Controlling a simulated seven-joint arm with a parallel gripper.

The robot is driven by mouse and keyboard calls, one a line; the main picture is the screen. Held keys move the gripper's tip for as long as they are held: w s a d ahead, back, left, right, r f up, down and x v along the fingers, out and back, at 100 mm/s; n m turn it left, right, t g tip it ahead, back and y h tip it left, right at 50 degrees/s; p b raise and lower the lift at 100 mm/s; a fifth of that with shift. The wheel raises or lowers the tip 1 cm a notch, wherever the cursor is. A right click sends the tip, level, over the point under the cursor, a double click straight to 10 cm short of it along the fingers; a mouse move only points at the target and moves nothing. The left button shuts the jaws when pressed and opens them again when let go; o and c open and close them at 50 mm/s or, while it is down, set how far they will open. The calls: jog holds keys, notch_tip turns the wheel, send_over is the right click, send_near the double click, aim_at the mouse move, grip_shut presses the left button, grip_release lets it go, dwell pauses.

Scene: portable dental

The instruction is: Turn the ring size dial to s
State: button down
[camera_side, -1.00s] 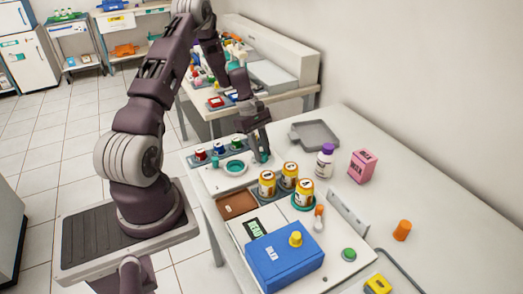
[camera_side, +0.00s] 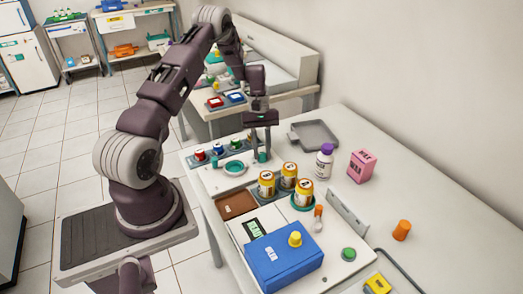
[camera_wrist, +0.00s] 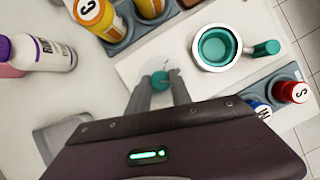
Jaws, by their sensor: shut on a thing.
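A small teal dial knob (camera_wrist: 160,81) sits on a pale plate, and it also shows in the side view (camera_side: 262,157). My gripper (camera_wrist: 162,84) is shut on the knob, with one finger on each side of it. In the side view my gripper (camera_side: 261,153) points down over the knob at the back of the white panel (camera_side: 208,182). The marks around the dial are too small or too hidden to read, so I cannot tell its setting.
A teal cup (camera_wrist: 216,47) with a side handle stands near the knob. A red-capped item marked S (camera_wrist: 291,92) and a blue one stand in a grey rack. Orange-and-white jars (camera_side: 288,175), a purple-capped bottle (camera_side: 324,161) and a grey tray (camera_side: 315,135) are nearby.

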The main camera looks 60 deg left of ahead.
jog(key=shift+m+g, duration=0.3)
jog(key=shift+m, duration=0.5)
jog(key=c, duration=1.2)
grip_release()
jog(key=shift+o, duration=0.2)
jog(key=v, duration=0.7)
jog(key=shift+r, duration=0.1)
